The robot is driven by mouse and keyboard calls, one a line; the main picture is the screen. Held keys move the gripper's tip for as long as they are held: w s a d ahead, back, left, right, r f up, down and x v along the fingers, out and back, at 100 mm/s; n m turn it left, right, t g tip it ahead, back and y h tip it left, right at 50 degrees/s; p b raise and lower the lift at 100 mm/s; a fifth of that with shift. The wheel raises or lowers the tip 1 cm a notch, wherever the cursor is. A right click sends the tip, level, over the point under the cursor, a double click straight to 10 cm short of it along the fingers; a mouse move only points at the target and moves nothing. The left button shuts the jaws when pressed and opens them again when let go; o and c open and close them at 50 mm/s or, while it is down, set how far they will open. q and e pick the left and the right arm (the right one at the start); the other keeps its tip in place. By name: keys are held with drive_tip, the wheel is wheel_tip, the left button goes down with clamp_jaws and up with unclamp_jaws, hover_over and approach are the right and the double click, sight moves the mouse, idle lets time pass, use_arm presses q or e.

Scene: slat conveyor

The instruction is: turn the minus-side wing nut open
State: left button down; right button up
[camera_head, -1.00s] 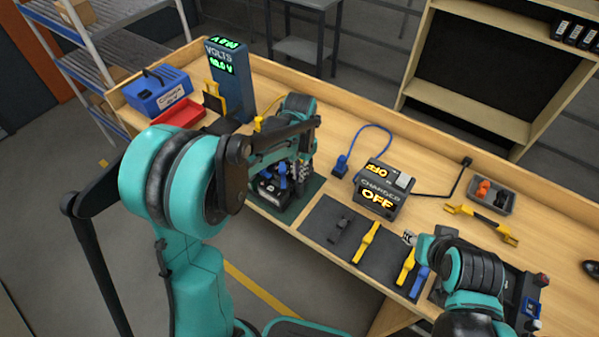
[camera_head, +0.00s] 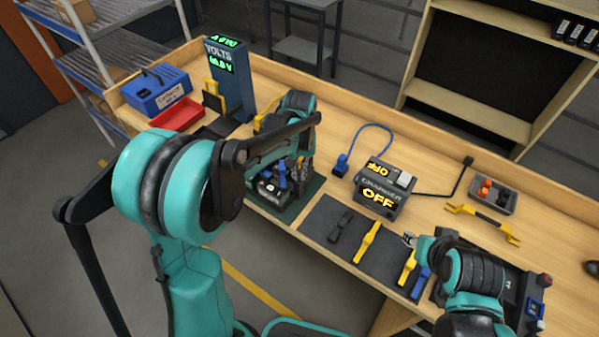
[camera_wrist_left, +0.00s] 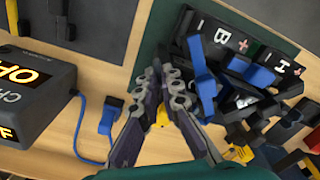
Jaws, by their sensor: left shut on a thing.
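The battery (camera_head: 270,190) stands on a green mat (camera_head: 290,212) left of centre in the head view. In the left wrist view its dark case shows a minus, a B and a plus label (camera_wrist_left: 226,38), with blue clamp-like parts (camera_wrist_left: 203,80) on top. My left gripper (camera_head: 296,172) reaches down beside it. In the left wrist view its fingers (camera_wrist_left: 163,75) are close together, left of the blue parts. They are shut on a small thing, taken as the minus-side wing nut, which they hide. A yellow bit (camera_wrist_left: 162,117) shows between them. My right gripper (camera_head: 410,240) is small and partly hidden.
The charger (camera_head: 382,190) reads OFF; its blue cable ends in a blue plug (camera_head: 341,165). A dark tool mat (camera_head: 340,228) holds several tools. A volt meter tower (camera_head: 228,75), a red tray (camera_head: 177,113) and a blue box (camera_head: 158,90) stand behind left.

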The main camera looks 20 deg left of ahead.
use_arm(q)
drive_tip(key=n, duration=0.5)
drive_tip(key=shift+n+b, duration=0.3)
drive_tip(key=shift+b, duration=0.05)
drive_tip(key=n, duration=0.5)
drive_tip(key=shift+n, duration=0.3)
drive_tip(key=c, duration=1.7)
unclamp_jaws()
wheel_tip(320, 180, up, 12)
drive_tip(key=shift+b, duration=0.3)
